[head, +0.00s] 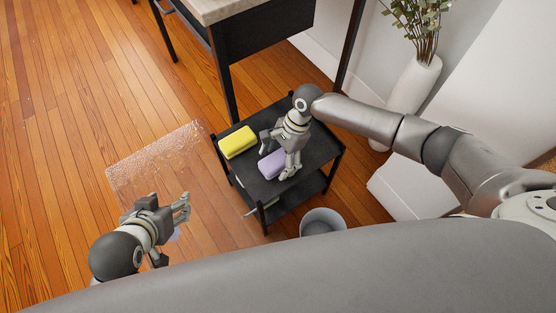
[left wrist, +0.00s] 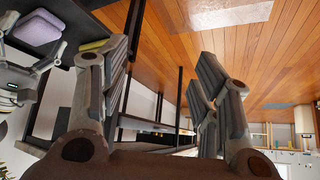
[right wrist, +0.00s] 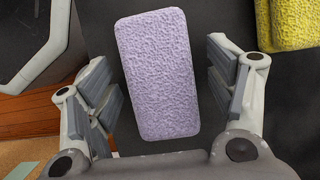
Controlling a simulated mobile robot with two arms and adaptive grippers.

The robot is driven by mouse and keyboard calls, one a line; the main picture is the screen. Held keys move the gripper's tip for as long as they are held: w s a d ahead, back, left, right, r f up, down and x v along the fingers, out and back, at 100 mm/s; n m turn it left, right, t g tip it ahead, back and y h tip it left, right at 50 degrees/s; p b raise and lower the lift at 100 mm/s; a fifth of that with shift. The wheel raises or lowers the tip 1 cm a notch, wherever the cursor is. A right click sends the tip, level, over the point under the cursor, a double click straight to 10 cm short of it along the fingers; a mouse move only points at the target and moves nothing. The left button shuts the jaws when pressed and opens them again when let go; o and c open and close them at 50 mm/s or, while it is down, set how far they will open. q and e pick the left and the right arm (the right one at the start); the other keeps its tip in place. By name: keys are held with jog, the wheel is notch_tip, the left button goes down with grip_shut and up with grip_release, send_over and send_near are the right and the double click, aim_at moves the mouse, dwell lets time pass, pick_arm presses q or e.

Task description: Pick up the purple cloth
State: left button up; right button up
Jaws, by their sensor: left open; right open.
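The purple cloth (head: 272,165) is a thick, rounded, textured block lying flat on the top shelf of a black cart (head: 316,158). It fills the middle of the right wrist view (right wrist: 158,75) and also shows in the left wrist view (left wrist: 38,28). My right gripper (head: 277,157) is open above the cart, its fingers (right wrist: 158,65) on either side of the cloth with visible gaps. In the head view it partly covers the cloth. My left gripper (head: 174,230) is open and empty, out over the floor left of the cart.
A yellow block (head: 238,142) lies beside the cloth on the cart; it also shows in the right wrist view (right wrist: 288,22). A grey bin (head: 322,222) stands in front of the cart. A table (head: 262,50) and a white vase (head: 413,90) stand behind. A clear textured sheet (head: 150,158) is at left.

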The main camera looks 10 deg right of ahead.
pick_arm(q)
jog(key=shift+s+a+f+g+y+p, duration=0.1)
jog(key=shift+s+a+f+g, duration=0.2)
jog(key=shift+s, duration=0.25)
jog(key=shift+s+a+f+g+y+p, duration=0.15)
jog(key=shift+s+g, duration=0.2)
jog(key=shift+s, duration=0.25)
jog(key=shift+s+a+f+g+y+p, duration=0.1)
jog(key=shift+s+f+g, duration=0.2)
jog(key=shift+s, duration=0.25)
pick_arm(e)
jog(key=shift+f, duration=0.15)
dwell(0.6)
pick_arm(q)
jog(key=shift+r, duration=0.1)
pick_arm(e)
jog(key=shift+c, duration=0.4)
jog(key=c, duration=1)
pick_arm(q)
jog(key=shift+w, duration=0.1)
pick_arm(e)
jog(key=shift+c, duration=0.2)
